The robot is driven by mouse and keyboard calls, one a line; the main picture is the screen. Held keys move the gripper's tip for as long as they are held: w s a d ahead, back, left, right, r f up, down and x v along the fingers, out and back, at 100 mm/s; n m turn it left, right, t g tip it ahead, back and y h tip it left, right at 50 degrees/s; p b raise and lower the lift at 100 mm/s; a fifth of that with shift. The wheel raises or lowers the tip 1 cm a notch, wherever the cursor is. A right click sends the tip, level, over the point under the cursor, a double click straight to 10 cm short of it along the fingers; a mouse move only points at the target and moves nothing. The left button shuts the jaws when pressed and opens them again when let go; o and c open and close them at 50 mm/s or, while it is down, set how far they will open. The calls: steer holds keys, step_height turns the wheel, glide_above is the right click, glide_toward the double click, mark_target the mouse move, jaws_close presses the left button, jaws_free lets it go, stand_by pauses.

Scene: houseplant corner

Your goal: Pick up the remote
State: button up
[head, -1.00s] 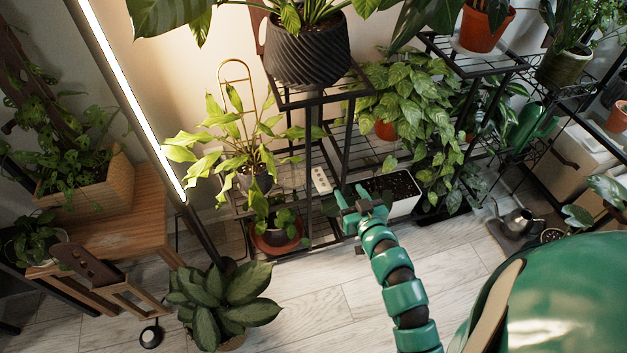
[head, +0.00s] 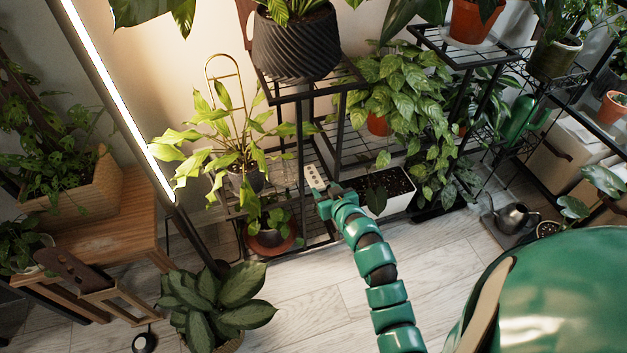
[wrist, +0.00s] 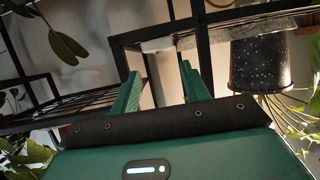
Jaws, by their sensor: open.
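The remote (head: 314,178) is a small white bar with dark buttons. It lies on a lower wire shelf of the black plant stand in the head view. My gripper (head: 323,194) is just below it in that view; I cannot tell whether they touch. In the wrist view, my gripper's two green fingers (wrist: 160,78) are apart with nothing visible between them. A pale block at the shelf edge beyond the fingertips looks like the remote's end (wrist: 157,45).
A white planter (head: 402,205) stands just right of my gripper, and a terracotta-potted plant (head: 270,242) stands left. Black stand posts and shelves (head: 307,90) rise close around. A speckled dark pot (wrist: 262,65) is right in the wrist view. Floor (head: 330,280) in front is clear.

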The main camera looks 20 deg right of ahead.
mark_target(317, 182)
steer(key=shift+f+b+x, duration=0.15)
steer(key=shift+b+x, duration=0.35)
steer(key=shift+x, duration=1.25)
steer(key=shift+f+b+x, duration=0.1)
steer(key=shift+b+x, duration=0.4)
steer(key=shift+x, duration=1.2)
steer(key=shift+s, duration=0.1)
steer(key=c, duration=0.6)
